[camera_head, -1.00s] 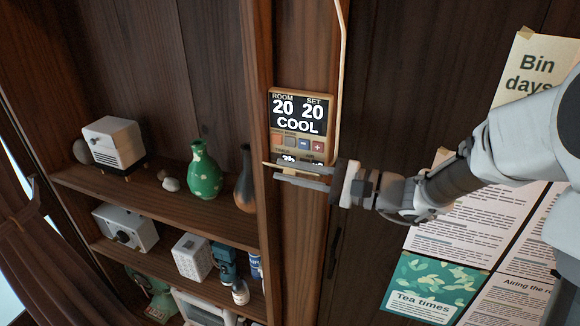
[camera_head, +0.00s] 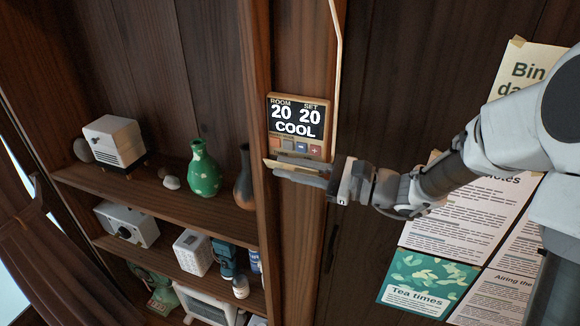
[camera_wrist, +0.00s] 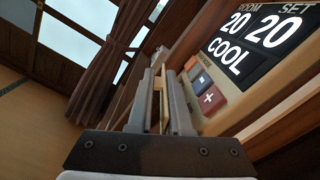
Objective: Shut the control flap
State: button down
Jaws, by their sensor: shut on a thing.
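The control panel (camera_head: 299,122) hangs on the wooden post, showing ROOM 20, SET 20 and COOL above a row of small buttons. My gripper (camera_head: 280,166) reaches in from the right at the panel's lower edge. Its jaws are shut on the flap (camera_head: 267,162), a thin tan piece whose left end shows past the fingers. In the wrist view the flap (camera_wrist: 163,98) shows as a narrow tan strip between the two grey fingers, beside the buttons. The fingers hide most of the flap and the strip under the buttons, so its exact angle is unclear.
A shelf (camera_head: 165,197) to the left holds a green vase (camera_head: 203,172), a dark vase (camera_head: 244,188) near the post, and a white box-like device (camera_head: 115,142). A pale cable (camera_head: 336,75) runs up beside the panel. Paper notices (camera_head: 430,285) cover the right wall.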

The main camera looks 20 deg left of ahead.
jog(key=c, duration=0.8)
grip_release()
jog(key=shift+c, duration=0.2)
jog(key=shift+f, duration=0.1)
